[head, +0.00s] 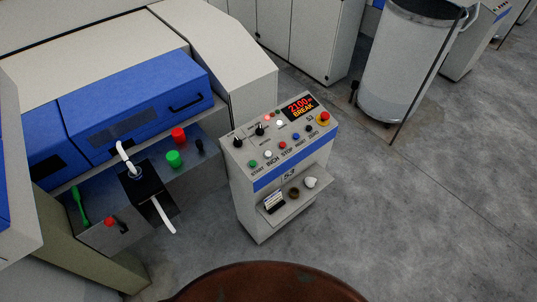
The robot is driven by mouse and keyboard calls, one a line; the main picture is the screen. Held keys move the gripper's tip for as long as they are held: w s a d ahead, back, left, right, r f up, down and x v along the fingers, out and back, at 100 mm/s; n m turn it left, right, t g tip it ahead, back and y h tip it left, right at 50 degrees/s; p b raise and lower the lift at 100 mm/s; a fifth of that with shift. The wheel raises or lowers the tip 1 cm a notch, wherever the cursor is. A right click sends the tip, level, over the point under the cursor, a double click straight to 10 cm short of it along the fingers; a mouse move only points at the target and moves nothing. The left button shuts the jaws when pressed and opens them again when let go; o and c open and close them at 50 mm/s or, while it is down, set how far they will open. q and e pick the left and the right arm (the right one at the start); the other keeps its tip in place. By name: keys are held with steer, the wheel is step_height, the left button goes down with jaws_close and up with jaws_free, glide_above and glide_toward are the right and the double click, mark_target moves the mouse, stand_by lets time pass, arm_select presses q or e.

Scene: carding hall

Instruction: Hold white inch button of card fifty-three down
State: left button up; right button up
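The control console (262,222) of card fifty-three stands in the middle of the head view, with "53" on its panel and front. The white inch button (268,154) is in the lower row of its sloped panel, above the label INCH. It sits between the green start button (252,163) and the red stop button (283,145). Nothing touches or covers it. The display (300,106) reads "2100 m" and "BREAK" in lit letters. Neither of my grippers is in view.
A red-and-yellow mushroom button (324,118) is at the panel's right. A shelf below holds small items. Left is the blue-covered machine (135,100) with white sliver (163,214) at a black block. A brown rounded surface (265,285) fills the bottom edge.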

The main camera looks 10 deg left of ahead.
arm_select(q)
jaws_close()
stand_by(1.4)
